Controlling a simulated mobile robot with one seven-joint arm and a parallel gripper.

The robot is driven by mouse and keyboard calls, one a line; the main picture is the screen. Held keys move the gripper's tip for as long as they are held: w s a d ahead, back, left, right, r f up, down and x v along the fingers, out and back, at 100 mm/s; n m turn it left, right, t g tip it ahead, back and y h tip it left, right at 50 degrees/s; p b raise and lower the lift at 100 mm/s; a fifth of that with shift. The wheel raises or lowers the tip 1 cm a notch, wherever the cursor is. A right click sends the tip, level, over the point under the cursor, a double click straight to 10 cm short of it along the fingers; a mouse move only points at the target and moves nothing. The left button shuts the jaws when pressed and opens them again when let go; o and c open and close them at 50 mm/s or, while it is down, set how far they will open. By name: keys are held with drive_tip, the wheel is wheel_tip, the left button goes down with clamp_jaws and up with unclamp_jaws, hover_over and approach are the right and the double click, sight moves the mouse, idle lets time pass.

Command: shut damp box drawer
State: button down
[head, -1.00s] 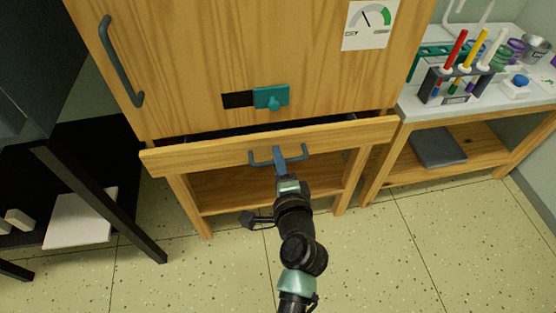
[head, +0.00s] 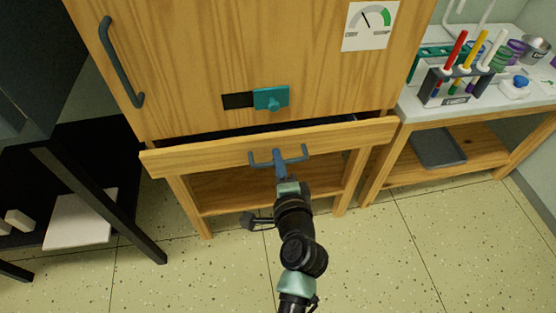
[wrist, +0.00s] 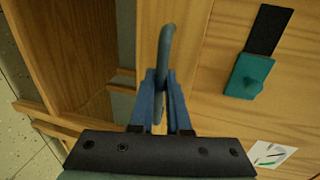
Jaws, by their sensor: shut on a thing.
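The damp box is a wooden cabinet (head: 200,70) with a moisture dial and a teal sliding latch. Its drawer (head: 210,157) at the bottom stands partly open, with a dark gap showing between its front and the cabinet. The drawer's grey-blue bar handle (head: 296,157) is on the front. My gripper (head: 279,160) is at the middle of the handle. In the wrist view its blue fingers (wrist: 161,95) are closed on the handle (wrist: 165,50), one on each side of the bar. The drawer's inside is mostly hidden.
A white-topped side table (head: 410,105) with a rack of colored tools (head: 460,75) stands at the right. A dark metal-framed shelf (head: 110,210) stands at the left. The speckled floor (head: 390,260) in front is clear.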

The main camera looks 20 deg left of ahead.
idle(0.8)
drive_tip(key=x, duration=0.3)
drive_tip(key=shift+w+a+r, duration=0.25)
drive_tip(key=shift+w+r, duration=0.05)
drive_tip(key=shift+w, duration=0.1)
drive_tip(key=shift+r, duration=0.1)
drive_tip(key=shift+w, duration=0.1)
drive_tip(key=c, duration=1.2)
unclamp_jaws()
drive_tip(key=shift+a, duration=0.1)
drive_tip(key=shift+o, duration=0.2)
drive_tip(key=p+v, duration=0.3)
drive_tip(key=v, duration=1)
